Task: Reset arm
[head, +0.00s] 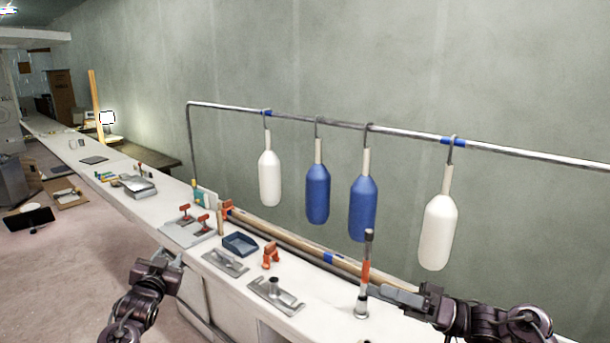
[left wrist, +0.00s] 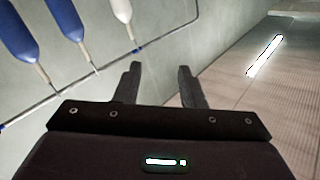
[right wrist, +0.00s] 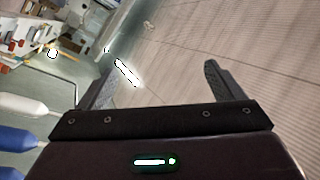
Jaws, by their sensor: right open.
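My left gripper (head: 165,258) is at the left of the head view, beside the front edge of the white counter. In the left wrist view its two fingers (left wrist: 160,72) stand apart with nothing between them. My right gripper (head: 392,294) is over the right part of the counter and points left. In the right wrist view its fingers (right wrist: 155,75) are wide apart and empty. In the head view it appears close to an upright tool (head: 366,268) with a dark top and orange band; I cannot tell whether they touch.
White fenders (head: 269,179) and blue fenders (head: 318,194) hang from a metal rail (head: 300,118) behind the counter (head: 195,265). On it are a blue tray (head: 240,244), an orange clamp (head: 271,255), metal fittings (head: 276,295) and a long wooden pole (head: 290,242). The floor at left (head: 85,265) is mostly clear.

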